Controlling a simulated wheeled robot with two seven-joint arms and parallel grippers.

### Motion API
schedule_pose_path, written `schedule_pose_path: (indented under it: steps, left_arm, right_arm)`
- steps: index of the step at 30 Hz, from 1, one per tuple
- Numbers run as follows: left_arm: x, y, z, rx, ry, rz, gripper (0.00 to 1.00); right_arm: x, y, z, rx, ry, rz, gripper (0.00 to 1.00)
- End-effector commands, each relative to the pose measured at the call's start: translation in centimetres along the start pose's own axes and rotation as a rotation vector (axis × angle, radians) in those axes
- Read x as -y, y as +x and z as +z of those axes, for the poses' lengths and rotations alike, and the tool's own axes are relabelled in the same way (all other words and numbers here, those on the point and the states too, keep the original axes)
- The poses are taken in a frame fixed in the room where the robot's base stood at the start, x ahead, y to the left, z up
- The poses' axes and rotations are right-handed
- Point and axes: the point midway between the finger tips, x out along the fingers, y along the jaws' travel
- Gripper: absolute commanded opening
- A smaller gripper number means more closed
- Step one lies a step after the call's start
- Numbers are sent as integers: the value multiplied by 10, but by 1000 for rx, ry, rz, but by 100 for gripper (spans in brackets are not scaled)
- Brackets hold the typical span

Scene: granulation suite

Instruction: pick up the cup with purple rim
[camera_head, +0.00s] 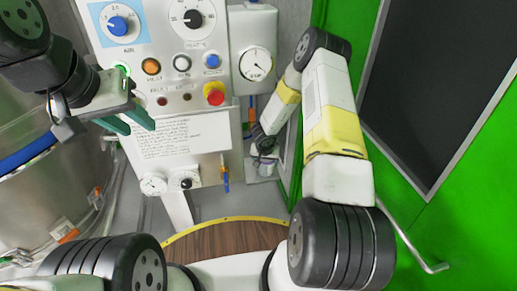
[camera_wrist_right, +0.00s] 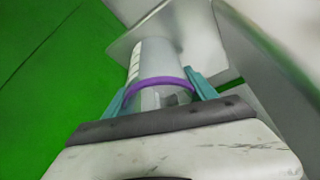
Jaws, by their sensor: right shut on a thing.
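The cup with purple rim (camera_wrist_right: 158,62) shows in the right wrist view, pale and translucent, with its purple rim nearest the camera. My right gripper (camera_wrist_right: 160,92) has its teal fingers on either side of the cup at the rim, shut on it.
A control panel (camera_head: 185,80) with knobs, buttons and a red stop button (camera_head: 214,94) stands ahead. A steel vessel (camera_head: 35,185) is at the left. A green wall (camera_head: 400,150) with a dark window is close on the right. A round wooden top (camera_head: 222,240) is below.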

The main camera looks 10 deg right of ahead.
Motion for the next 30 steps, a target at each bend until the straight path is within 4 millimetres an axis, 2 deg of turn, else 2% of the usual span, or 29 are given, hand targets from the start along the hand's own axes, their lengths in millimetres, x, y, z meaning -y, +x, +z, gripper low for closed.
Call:
schedule_pose_path:
  steps: [7, 14, 15, 30]
  left_arm:
    - [0, 0, 0, 0, 0, 0, 36]
    - [0, 0, 0, 0, 0, 0, 36]
    - [0, 0, 0, 0, 0, 0, 36]
    - [0, 0, 0, 0, 0, 0, 36]
  right_arm:
    - [0, -8, -4, -1, -1, 0, 26]
    - [2, -36, -17, -4, -2, -1, 26]
    - [3, -38, -5, 3, -4, 0, 26]
    - [29, -91, 90, 1, -5, -1, 26]
